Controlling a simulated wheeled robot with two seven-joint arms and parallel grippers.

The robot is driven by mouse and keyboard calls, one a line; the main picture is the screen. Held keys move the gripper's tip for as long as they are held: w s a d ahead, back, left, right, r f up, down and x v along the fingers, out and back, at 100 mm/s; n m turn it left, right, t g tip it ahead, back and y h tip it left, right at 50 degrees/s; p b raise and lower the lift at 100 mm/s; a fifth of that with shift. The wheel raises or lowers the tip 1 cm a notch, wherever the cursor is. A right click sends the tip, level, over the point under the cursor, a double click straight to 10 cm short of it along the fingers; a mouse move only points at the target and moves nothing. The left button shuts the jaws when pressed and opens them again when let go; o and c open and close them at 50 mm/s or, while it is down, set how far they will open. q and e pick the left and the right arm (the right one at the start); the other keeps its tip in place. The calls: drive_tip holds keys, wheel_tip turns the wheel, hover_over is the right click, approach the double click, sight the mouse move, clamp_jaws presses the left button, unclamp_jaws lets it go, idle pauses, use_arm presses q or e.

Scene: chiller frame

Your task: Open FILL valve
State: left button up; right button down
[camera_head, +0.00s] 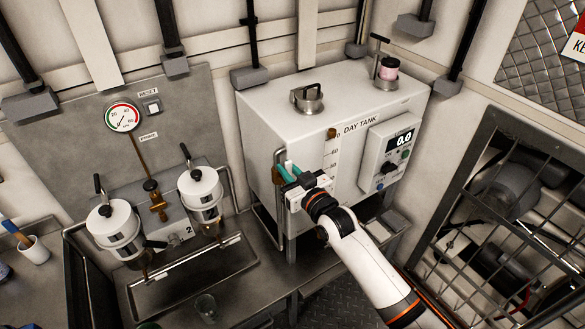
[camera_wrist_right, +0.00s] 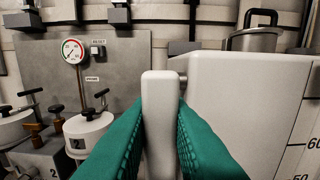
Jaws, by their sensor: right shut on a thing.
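My right gripper (camera_head: 286,172) reaches to the near left side of the white day tank (camera_head: 270,112). In the right wrist view its teal fingers (camera_wrist_right: 160,145) are shut on a pale upright bar handle (camera_wrist_right: 160,105), one finger on each side. A short stem links the handle's upper part to the tank (camera_wrist_right: 235,95). No FILL label is readable, so I cannot confirm the handle's name. In the head view the fingers mostly hide the handle. The control box (camera_head: 390,150) on the tank's front reads 0.0. My left gripper is not in view.
Left of the tank, two white filter housings (camera_head: 112,222) (camera_head: 200,188) stand over a drip tray (camera_head: 190,282). A pressure gauge (camera_head: 122,117) and RESET button (camera_head: 152,106) are on the panel behind. A caged machine (camera_head: 500,200) is at right. A small glass (camera_head: 207,306) stands near the front.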

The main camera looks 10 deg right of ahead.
drive_tip(key=shift+s+a+n, duration=0.1)
drive_tip(key=shift+a+n, duration=0.1)
drive_tip(key=shift+n, duration=0.2)
drive_tip(key=c, duration=1.6)
unclamp_jaws()
drive_tip(key=shift+o, duration=1.3)
drive_tip(key=shift+a, duration=0.2)
drive_tip(key=shift+d, duration=0.1)
drive_tip(key=shift+s+d, duration=0.1)
drive_tip(key=b+v, duration=0.2)
drive_tip(key=v, duration=0.9)
drive_tip(key=shift+s, duration=0.45)
